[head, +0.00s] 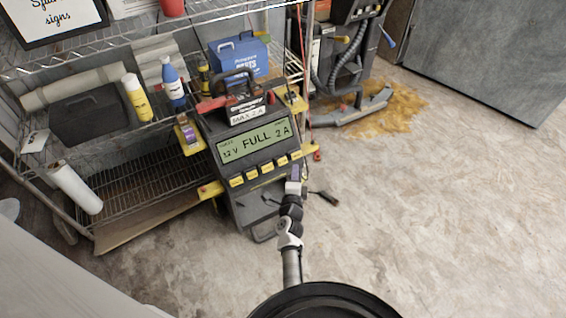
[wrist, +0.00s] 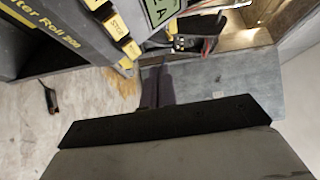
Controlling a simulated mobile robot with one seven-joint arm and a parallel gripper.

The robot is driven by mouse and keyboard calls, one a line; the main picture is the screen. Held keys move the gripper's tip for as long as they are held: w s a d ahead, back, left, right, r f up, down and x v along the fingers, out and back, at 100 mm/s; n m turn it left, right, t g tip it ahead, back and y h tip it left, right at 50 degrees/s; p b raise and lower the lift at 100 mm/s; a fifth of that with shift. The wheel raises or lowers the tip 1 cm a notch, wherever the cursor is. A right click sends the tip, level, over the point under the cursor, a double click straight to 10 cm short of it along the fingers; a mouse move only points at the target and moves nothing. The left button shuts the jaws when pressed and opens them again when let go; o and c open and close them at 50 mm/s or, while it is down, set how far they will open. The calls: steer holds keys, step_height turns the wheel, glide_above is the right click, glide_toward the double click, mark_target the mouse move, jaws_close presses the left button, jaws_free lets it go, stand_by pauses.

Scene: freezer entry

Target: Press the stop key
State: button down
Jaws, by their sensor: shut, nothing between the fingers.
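A dark charger unit (head: 225,133) stands at the wire shelving, its green display (head: 254,142) reading "12 V FULL 2 A". Below the display is a row of several yellow keys (head: 267,168), their labels too small to read in the head view. In the wrist view, one yellow key (wrist: 115,25) seems to read "STOP", and another key (wrist: 131,49) lies nearer my fingers. My gripper (head: 294,177) is shut and empty, just below the right end of the key row. Its fingers (wrist: 155,82) point toward the panel, apparently apart from the keys.
A red-and-black device (head: 238,92) and a blue parts box (head: 238,56) sit above and behind the display. Bottles (head: 136,97) stand on the shelf to the left. A dark clip-like object (head: 323,197) is right of my gripper. The floor at right is mostly clear.

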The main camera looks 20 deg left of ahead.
mark_target(285, 158)
steer(key=w+a+f+b, duration=0.3)
steer(key=w+a, duration=0.1)
steer(key=a, duration=0.1)
steer(key=shift+f, duration=0.4)
steer(key=shift+f, duration=0.1)
stand_by(1.8)
steer(key=shift+w+a+f, duration=0.15)
steer(key=shift+a, duration=0.05)
steer(key=shift+w+a+f+b, duration=0.25)
steer(key=shift+a+b, duration=0.1)
steer(key=shift+b, duration=0.2)
stand_by(0.5)
stand_by(0.4)
steer(key=shift+s+d+r+p, duration=0.5)
steer(key=shift+d+p, duration=0.1)
steer(key=shift+s+d+r+p, duration=0.65)
steer(key=shift+d, duration=0.2)
steer(key=shift+s+d+r+p, duration=0.6)
steer(key=shift+s+d+r, duration=0.05)
steer(key=shift+d, duration=0.2)
